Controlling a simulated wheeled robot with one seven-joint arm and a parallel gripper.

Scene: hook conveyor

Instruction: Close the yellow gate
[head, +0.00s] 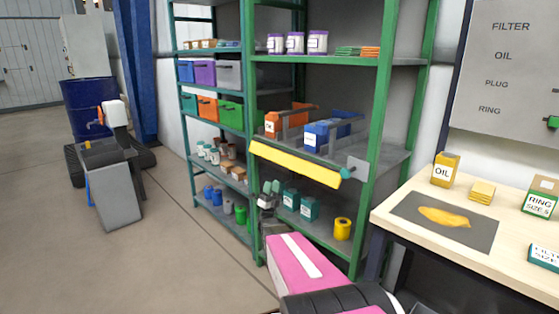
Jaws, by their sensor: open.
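The yellow gate (295,165) is a long flat yellow bar at the front of the green rack's middle shelf. Its left end is by the left green post, and it slopes down to the right. Its right end appears close to a teal knob (346,173) and a grey plate (356,167) by the right post. I cannot tell whether they touch. My gripper (270,187) is open and empty, below the left part of the gate and apart from it, in front of the lower shelf.
Behind the gate, orange (287,118) and blue (327,132) bins sit on the shelf. Teal boxes (309,208) and a yellow can (342,229) stand on the lower shelf. A workbench (400,243) is close on the right. The floor (185,255) at left front is clear.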

